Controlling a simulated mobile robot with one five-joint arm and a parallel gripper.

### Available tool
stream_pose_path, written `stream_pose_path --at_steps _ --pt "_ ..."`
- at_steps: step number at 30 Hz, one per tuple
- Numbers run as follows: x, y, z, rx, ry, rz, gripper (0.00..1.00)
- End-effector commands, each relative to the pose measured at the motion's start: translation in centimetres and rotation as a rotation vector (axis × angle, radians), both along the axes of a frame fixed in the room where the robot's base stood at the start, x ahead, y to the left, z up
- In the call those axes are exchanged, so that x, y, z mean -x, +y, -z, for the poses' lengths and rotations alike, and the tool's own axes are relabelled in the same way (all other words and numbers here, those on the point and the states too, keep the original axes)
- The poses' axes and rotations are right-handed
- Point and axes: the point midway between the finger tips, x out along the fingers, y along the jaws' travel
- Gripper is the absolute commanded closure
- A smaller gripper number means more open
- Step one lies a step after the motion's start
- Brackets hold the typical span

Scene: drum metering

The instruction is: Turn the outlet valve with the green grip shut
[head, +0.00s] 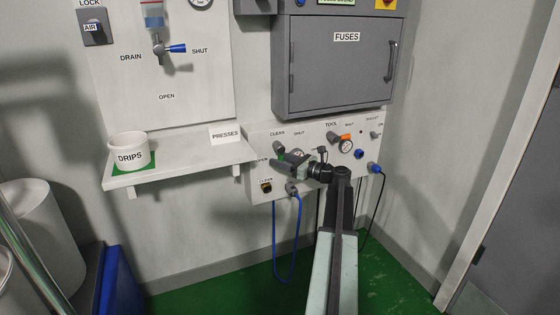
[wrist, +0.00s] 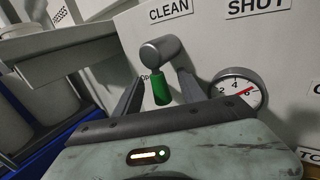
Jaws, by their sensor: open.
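The CLEAN outlet valve has a grey round hub (wrist: 160,52) and a green grip (wrist: 161,88) that points down in the wrist view. The OPEN label beside the grip is mostly hidden there; the SHUT label (wrist: 257,6) is up to the right. My gripper (wrist: 158,88) is open, with one finger on each side of the green grip. I cannot tell whether either finger touches it. In the head view, my gripper (head: 280,158) is at the valve panel, just below the valve (head: 279,147), and hides part of it.
A pressure gauge (wrist: 239,90) sits close to the right of the valve. An orange-gripped TOOL valve (head: 341,137) is further right on the panel. A grey FUSES box (head: 335,70) overhangs above. A shelf (head: 190,160) with a DRIPS cup (head: 129,149) juts out left. A blue hose (head: 275,240) hangs below.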

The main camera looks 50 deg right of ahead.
Motion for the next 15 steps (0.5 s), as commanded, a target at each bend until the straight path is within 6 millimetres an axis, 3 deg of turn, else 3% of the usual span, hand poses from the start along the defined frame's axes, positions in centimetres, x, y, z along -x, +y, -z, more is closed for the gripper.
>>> stream_pose_path --at_steps 1,6,15 --pt "0.0 0.02 0.0 0.0 0.0 0.0 0.52" --pt "-0.01 0.05 0.0 0.0 0.0 -0.001 1.0" --pt "-0.24 0.37 -0.18 0.019 0.007 -0.007 1.0"
